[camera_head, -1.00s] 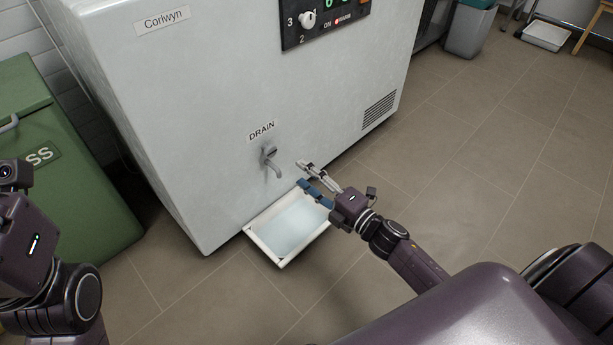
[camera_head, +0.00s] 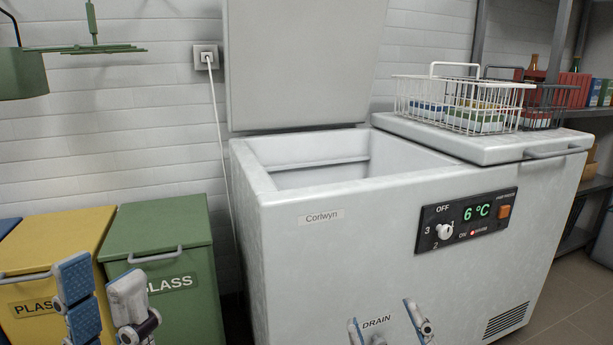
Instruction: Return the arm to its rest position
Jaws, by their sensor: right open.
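My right gripper (camera_head: 388,322) is at the bottom edge of the head view, in front of the freezer's lower front. Its two fingers point up and stand apart on either side of the DRAIN label (camera_head: 376,322), with nothing seen between them. My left gripper (camera_head: 104,298) is at the lower left, in front of the yellow and green bins. Its two fingers point up, apart and empty. The white chest freezer (camera_head: 300,255) fills the middle and right. Both arms are mostly below the picture, and the drain tray is out of view.
The freezer's left lid (camera_head: 305,60) stands open; wire baskets (camera_head: 462,105) sit on its closed right part. The green glass bin (camera_head: 190,245) and yellow plastic bin (camera_head: 65,240) stand left. A power cable (camera_head: 218,130) hangs from a wall socket. Shelving (camera_head: 575,240) stands right.

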